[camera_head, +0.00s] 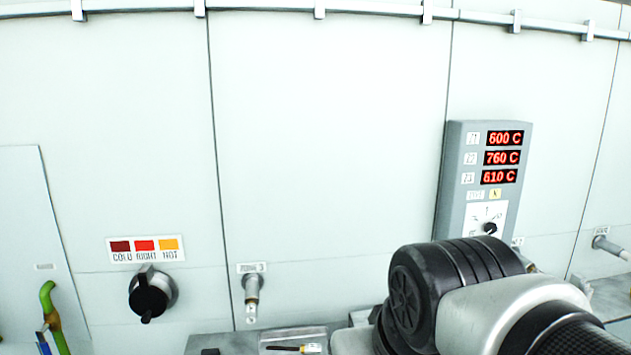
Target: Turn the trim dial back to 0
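A grey control box (452,180) is fixed to the pale wall at the right. Its red displays read 600 C, 760 C and 610 C, labelled Z1 to Z3. Below them is a white dial plate (477,213) with a small black knob (490,229), which looks like the trim dial. Its marks are too small to read, and I cannot tell where it points. My arm covers the area just below the box. My gripper is not in view.
A metal stub (252,290) sits under a ZONE 3 label. A grey ledge (235,343) runs along the bottom.

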